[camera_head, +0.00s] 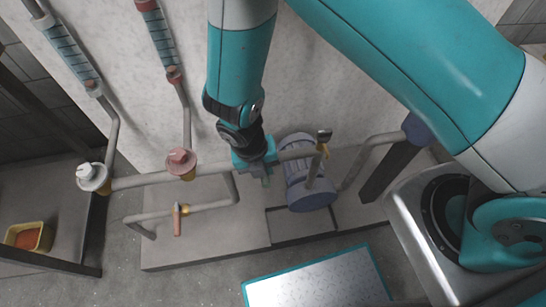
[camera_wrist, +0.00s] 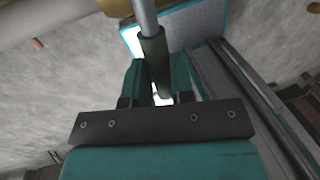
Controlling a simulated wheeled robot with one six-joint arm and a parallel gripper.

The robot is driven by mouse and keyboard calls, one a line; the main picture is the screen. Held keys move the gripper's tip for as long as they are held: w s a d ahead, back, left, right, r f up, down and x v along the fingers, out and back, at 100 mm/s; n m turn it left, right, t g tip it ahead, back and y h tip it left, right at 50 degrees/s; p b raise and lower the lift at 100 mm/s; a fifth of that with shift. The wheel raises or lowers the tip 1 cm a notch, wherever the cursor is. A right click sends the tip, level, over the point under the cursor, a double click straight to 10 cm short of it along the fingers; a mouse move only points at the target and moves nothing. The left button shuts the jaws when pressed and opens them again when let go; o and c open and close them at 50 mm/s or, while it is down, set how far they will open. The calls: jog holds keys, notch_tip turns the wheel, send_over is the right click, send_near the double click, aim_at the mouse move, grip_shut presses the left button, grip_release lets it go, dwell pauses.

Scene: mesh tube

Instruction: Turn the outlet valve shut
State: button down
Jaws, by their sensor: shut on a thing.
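My gripper (camera_head: 262,172) is low beside the horizontal pipe, just left of the blue-grey pump (camera_head: 308,180). In the wrist view the jaws (camera_wrist: 158,85) are shut on a dark sleeved lever handle (camera_wrist: 153,50), whose grey metal rod runs up out of the picture. In the head view my gripper and arm hide this handle, so I cannot tell which valve body it joins. Another lever with a dark end (camera_head: 323,136) and a yellow fitting stands above the pump, to the right of my gripper.
A red-capped valve (camera_head: 181,161) and a white-capped valve (camera_head: 93,176) sit on the pipe to the left. An orange-handled valve (camera_head: 178,220) is on the lower pipe. A teal-edged panel (camera_head: 318,282) lies in front. A yellow bin (camera_head: 28,237) stands far left.

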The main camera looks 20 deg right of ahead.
jog(key=shift+w+d, duration=0.1)
dwell(0.4)
jog(key=c, duration=1)
grip_release()
jog(key=shift+o, duration=0.2)
jog(key=shift+r, duration=0.1)
jog(key=a+r+p, duration=0.1)
jog(key=a+r, duration=0.2)
jog(key=r, duration=1.4)
jog(key=shift+a, duration=0.2)
